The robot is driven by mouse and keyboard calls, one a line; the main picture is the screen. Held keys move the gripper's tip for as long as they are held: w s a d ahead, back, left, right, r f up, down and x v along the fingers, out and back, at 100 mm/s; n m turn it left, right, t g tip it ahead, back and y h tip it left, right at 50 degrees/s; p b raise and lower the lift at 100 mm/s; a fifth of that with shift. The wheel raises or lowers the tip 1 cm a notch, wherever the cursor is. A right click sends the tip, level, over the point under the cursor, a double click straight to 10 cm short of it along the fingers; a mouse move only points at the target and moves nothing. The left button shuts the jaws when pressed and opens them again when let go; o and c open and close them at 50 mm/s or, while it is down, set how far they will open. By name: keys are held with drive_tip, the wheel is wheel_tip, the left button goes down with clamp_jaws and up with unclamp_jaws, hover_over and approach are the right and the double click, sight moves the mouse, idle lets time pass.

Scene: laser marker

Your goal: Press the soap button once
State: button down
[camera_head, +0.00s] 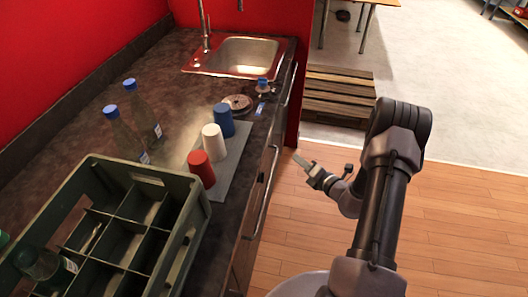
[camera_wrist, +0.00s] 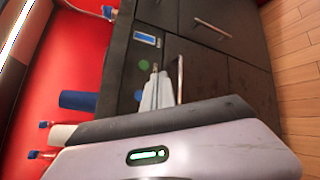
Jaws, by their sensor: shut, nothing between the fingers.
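I cannot tell for sure which part is the soap button. In the wrist view a green round spot (camera_wrist: 143,65) and a darker blue one (camera_wrist: 138,95) sit on a dark panel, beside a small blue-lit display (camera_wrist: 147,39). In the head view a small blue-capped item (camera_head: 263,84) stands by the sink's near corner. My gripper (camera_head: 300,160) is shut and empty, out over the floor to the right of the counter. Its fingers (camera_wrist: 156,85) show in front of the panel in the wrist view, apparently apart from the spots.
A red cup (camera_head: 201,170), white cup (camera_head: 213,140) and blue cup (camera_head: 223,120) stand on a grey mat near the counter edge. A green crate (camera_head: 195,205) is at the near left, with bottles behind. The sink (camera_head: 245,55) is at the back. Cabinet handles (camera_head: 265,195) protrude.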

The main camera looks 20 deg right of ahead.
idle(0.3)
drive_tip(key=w+a, duration=0.5)
drive_tip(key=a, duration=0.2)
drive_tip(key=shift+a, duration=0.15)
drive_tip(key=shift+a, duration=0.1)
idle(1.9)
drive_tip(key=shift+w+a, duration=0.2)
drive_tip(key=shift+a, duration=0.05)
drive_tip(key=shift+w+a, duration=0.2)
drive_tip(key=shift+a, duration=0.1)
idle(0.6)
idle(0.4)
drive_tip(key=shift+s+d, duration=0.45)
drive_tip(key=shift+d, duration=0.2)
drive_tip(key=shift+d, duration=0.1)
